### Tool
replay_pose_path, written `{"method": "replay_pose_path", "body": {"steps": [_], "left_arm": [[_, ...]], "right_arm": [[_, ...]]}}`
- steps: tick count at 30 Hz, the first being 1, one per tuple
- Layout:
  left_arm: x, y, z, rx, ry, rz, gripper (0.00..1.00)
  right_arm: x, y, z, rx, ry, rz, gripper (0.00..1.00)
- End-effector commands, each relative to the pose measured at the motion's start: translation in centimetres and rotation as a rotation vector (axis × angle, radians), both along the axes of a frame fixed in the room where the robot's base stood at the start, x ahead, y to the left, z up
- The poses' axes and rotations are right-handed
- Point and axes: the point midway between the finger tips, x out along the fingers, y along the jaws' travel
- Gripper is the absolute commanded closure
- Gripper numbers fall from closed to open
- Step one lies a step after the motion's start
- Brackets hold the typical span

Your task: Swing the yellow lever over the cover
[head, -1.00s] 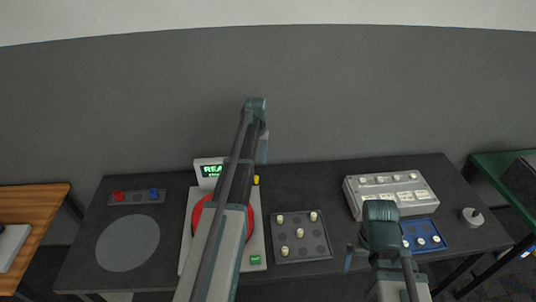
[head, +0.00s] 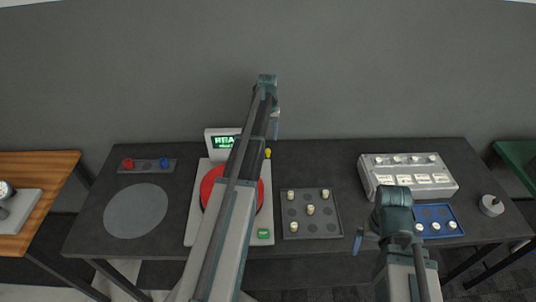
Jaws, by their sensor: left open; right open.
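The yellow lever (head: 268,153) shows as a small yellow knob at the back right corner of a pale machine (head: 194,231). A round red cover (head: 208,186) lies on the machine, partly hidden behind my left arm. My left gripper (head: 277,124) is open and empty, above and beyond the lever in the picture; its fingers are small and partly hidden by the wrist. My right gripper (head: 358,241) is open and empty near the front edge of the table, between the grey tray and the blue tray.
A lit display (head: 222,142) stands behind the machine, with a green button (head: 263,233) at its front. A grey tray (head: 288,233) with several pale pegs is right of it. A white box (head: 405,174), a blue tray (head: 455,231) and a grey knob (head: 491,205) stand further right.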

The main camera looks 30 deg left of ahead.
Motion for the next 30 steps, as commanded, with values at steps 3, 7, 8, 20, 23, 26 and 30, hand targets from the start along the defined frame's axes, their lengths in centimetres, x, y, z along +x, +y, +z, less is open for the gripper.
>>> {"method": "replay_pose_path", "body": {"steps": [3,7,8,20,23,26,30], "left_arm": [[0.0,0.0,-2.5,0.000,0.000,0.000,0.43],[0.0,0.0,-4.4,0.000,0.000,0.000,0.43],[0.0,0.0,-4.8,0.000,0.000,0.000,0.43],[0.0,0.0,-7.9,0.000,0.000,0.000,0.43],[0.0,0.0,-7.9,0.000,0.000,0.000,0.43],[0.0,0.0,-7.8,0.000,0.000,0.000,0.43],[0.0,0.0,-7.8,0.000,0.000,0.000,0.61]], "right_arm": [[0.0,0.0,-2.5,-0.001,0.000,0.003,0.00],[0.0,0.0,-4.3,-0.001,0.000,0.006,0.00],[0.0,0.0,-4.8,-0.002,0.000,0.007,0.00],[0.0,0.0,-7.9,-0.002,0.001,0.015,0.00],[0.0,0.0,-7.9,-0.002,0.001,0.015,0.00],[0.0,0.0,-7.8,-0.002,0.001,0.015,0.00],[0.0,0.0,-7.8,-0.002,0.001,0.015,0.00]]}}
